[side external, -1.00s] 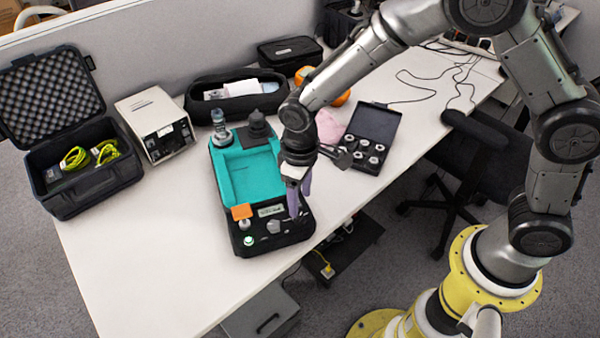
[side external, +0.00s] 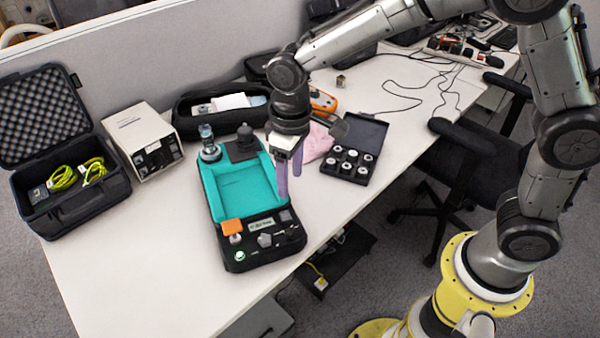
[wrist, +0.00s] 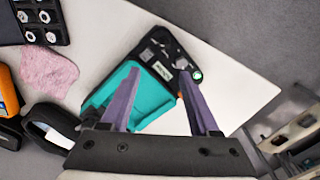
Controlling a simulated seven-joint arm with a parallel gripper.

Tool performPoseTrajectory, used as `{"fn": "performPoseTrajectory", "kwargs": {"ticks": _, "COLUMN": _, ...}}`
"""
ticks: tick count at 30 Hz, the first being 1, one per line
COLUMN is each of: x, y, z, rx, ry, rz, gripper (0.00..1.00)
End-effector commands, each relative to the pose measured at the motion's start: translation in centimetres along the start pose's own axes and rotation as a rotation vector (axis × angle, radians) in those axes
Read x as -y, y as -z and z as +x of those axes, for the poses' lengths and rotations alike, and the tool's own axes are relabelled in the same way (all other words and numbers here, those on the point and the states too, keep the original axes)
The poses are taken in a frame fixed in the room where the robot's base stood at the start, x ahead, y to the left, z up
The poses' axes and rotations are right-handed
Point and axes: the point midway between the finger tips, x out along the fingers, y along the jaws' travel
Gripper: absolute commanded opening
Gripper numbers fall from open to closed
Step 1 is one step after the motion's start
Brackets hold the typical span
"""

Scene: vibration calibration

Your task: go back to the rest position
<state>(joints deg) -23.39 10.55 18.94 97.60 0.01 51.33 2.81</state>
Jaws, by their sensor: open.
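My gripper (side external: 289,172) hangs above the right edge of the teal and black calibration device (side external: 247,192), with its purple fingers pointing down. In the wrist view my gripper (wrist: 162,108) has its two fingers spread wide apart with nothing between them. The device (wrist: 160,62) lies below and beyond the fingers, partly hidden by them. A round metal fitting and a black block stand at the device's far end. An orange-topped part (side external: 232,226) sits near its front panel.
An open black case with several round weights (side external: 352,160) and a pink cloth (side external: 317,142) lie right of the gripper. A black pouch (side external: 222,120), a white box instrument (side external: 143,140) and an open case with yellow cables (side external: 75,190) stand behind and left. The front table is clear.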

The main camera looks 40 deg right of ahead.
Motion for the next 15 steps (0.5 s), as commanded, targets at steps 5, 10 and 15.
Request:
{"fn": "performPoseTrajectory", "kwargs": {"ticks": 5, "x": -3.9, "y": -1.5, "z": -7.1, "rx": -0.157, "ry": -0.003, "rz": 0.097, "gripper": 0.62}}
{"fn": "performPoseTrajectory", "kwargs": {"ticks": 10, "x": -7.2, "y": -6.9, "z": -12.8, "rx": -0.292, "ry": -0.022, "rz": 0.196, "gripper": 0.62}}
{"fn": "performPoseTrajectory", "kwargs": {"ticks": 15, "x": -8.8, "y": -13.7, "z": -15.8, "rx": -0.406, "ry": -0.053, "rz": 0.282, "gripper": 0.62}}
